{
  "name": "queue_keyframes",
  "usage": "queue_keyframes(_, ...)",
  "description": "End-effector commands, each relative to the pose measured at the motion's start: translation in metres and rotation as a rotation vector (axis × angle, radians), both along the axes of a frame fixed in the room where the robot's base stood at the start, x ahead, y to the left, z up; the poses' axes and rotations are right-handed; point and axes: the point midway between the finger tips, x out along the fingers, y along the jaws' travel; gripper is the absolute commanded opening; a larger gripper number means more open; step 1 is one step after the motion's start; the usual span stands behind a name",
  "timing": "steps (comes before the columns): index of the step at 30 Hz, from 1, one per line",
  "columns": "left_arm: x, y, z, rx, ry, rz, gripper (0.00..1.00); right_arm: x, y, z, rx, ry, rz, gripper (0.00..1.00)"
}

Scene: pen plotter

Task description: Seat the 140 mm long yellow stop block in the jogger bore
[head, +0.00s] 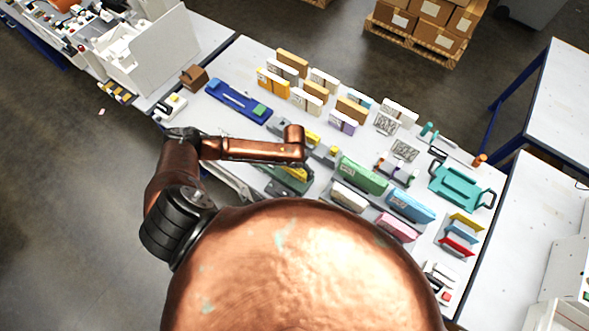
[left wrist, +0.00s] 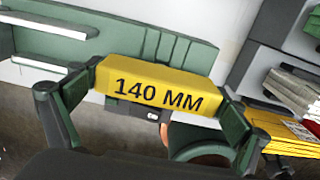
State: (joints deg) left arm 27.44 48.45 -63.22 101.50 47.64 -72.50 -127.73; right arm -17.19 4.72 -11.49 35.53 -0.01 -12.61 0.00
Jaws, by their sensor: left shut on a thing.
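The yellow stop block, marked 140 MM (left wrist: 155,88), is held between the two fingers of my left gripper (left wrist: 150,100) in the left wrist view. Behind it is a green machine part with a long upright plate (left wrist: 160,40), which looks like the jogger. A green rounded part (left wrist: 200,142) shows partly below the block; I cannot tell if it is the bore. In the head view my left gripper (head: 297,170) is low over the green jogger (head: 283,184), mostly hidden under my copper arm. I cannot tell whether the block touches the jogger. My right gripper is not in view.
Around my arm on the white table stand a blue tray (head: 238,101), several paper stacks and boxes, a green block (head: 362,176), a blue block (head: 410,206) and a teal tray (head: 461,187). More yellow pieces (left wrist: 295,135) lie at the right in the left wrist view.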

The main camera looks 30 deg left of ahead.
Motion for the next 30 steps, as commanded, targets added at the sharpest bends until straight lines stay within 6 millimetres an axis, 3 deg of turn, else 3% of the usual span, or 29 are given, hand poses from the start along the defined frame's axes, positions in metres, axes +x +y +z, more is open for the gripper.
queue_keyframes(30,0.000,0.000,-0.020,0.000,-0.001,0.000,0.66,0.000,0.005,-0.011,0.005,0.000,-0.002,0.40)
